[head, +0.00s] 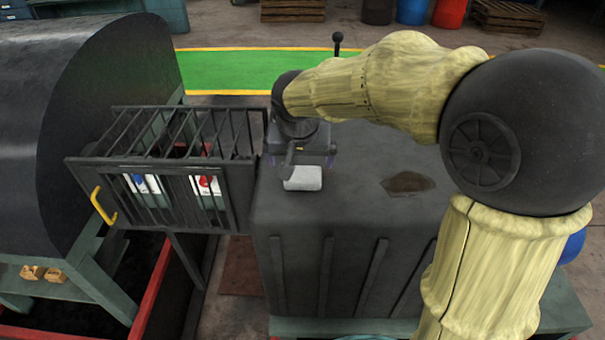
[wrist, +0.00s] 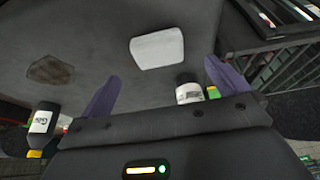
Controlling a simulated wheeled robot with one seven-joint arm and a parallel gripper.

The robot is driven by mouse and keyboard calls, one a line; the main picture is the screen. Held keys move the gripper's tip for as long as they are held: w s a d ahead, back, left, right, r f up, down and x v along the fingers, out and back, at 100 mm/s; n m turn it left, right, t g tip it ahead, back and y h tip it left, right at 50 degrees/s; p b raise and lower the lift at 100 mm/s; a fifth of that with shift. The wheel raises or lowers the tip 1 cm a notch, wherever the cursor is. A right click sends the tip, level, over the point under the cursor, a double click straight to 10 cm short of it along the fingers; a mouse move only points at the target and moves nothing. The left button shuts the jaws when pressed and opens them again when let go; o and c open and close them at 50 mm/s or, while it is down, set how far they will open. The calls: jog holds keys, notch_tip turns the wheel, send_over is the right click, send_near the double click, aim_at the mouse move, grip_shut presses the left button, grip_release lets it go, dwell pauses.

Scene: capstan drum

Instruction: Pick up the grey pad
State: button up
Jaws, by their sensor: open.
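The grey pad (head: 303,179) is a small pale grey block with rounded corners, lying flat on top of a dark box-shaped housing (head: 325,215). In the wrist view the pad (wrist: 158,48) lies ahead of my gripper, roughly between the lines of the two fingers and clear of both. My gripper (wrist: 160,84) is open and empty, its purple fingers spread wide. In the head view my gripper (head: 300,168) is over the pad's far side, and its fingertips are partly hidden. The height of the gap to the pad is hard to tell.
A large dark drum (head: 90,105) is farther left.

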aim_at(303, 175)
jog(key=shift+x, duration=1.95)
jog(key=shift+p, duration=0.3)
jog(key=shift+w+p+x, duration=0.1)
jog(key=shift+p+x, duration=0.4)
jog(key=shift+x, duration=0.8)
jog(key=shift+w+p+x, duration=0.15)
jog(key=shift+p+x, duration=0.35)
jog(key=shift+x, duration=0.85)
jog(key=shift+d+r, duration=0.15)
jog(key=c, duration=0.4)
jog(key=shift+s, duration=0.15)
jog(key=c, duration=0.5)
